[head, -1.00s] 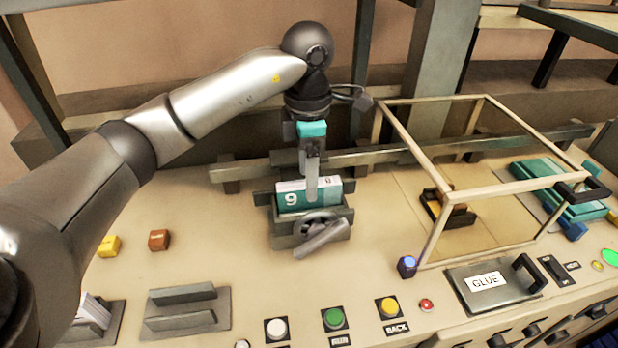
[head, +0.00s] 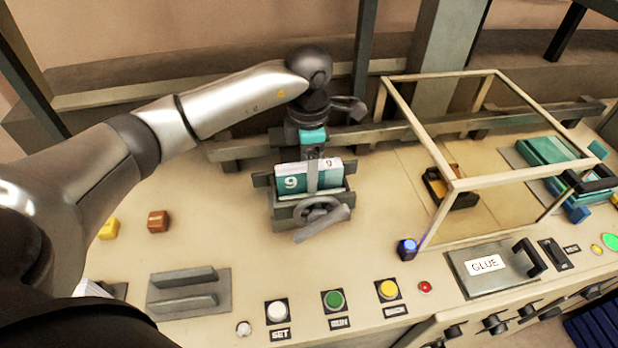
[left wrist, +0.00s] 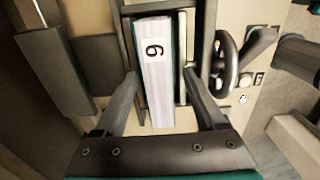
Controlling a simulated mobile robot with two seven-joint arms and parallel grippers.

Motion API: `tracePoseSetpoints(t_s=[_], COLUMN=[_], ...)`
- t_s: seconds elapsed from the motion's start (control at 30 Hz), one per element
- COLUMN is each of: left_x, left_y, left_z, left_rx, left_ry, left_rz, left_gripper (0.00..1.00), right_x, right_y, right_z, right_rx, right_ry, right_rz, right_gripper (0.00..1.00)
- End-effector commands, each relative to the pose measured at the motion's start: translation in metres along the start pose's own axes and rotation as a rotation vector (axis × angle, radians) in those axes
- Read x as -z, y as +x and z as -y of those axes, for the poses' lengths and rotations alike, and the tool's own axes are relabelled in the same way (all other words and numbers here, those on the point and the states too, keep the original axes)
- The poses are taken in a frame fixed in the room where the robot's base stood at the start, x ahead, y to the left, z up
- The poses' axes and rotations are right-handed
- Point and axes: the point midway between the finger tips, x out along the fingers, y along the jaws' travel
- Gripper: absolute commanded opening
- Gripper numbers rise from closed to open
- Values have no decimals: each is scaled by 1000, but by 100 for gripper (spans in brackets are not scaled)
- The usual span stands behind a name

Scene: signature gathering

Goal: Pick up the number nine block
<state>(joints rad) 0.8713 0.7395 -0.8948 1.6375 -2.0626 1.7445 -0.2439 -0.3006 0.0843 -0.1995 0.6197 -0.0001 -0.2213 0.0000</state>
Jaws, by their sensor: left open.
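The number nine block (head: 291,183) is a teal and white stack of pages with a "9" on its front and another on its top. It stands upright in a grey vise-like holder (head: 285,213) with a handwheel in front. My left gripper (head: 312,180) points down over the block, with one finger in front of it. In the left wrist view the block (left wrist: 156,85) lies between the two spread fingers of the left gripper (left wrist: 160,85), with gaps beside it. The far finger is hidden in the head view. My right gripper is not in view.
A wooden frame (head: 450,186) stands to the right over a small dark holder. A grey rail (head: 375,133) runs behind the block. Push buttons (head: 334,301) and a GLUE lid (head: 492,270) line the front. Small yellow and brown cubes (head: 158,221) sit left on clear tabletop.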

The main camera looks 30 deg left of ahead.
Motion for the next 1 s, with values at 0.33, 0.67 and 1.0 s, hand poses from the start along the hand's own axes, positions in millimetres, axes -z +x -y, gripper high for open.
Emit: tracePoseSetpoints(t_s=[0.33,0.67,1.0], left_x=[0,0,0], left_y=[0,0,0], left_z=[0,0,0], left_rx=[0,-1,-1], left_ry=[0,0,0], left_rz=[1,1,1], left_gripper=[55,17,0], right_x=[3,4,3], right_y=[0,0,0], right_z=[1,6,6], right_rx=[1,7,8], right_ry=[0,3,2], right_rz=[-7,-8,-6], right_gripper=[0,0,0])
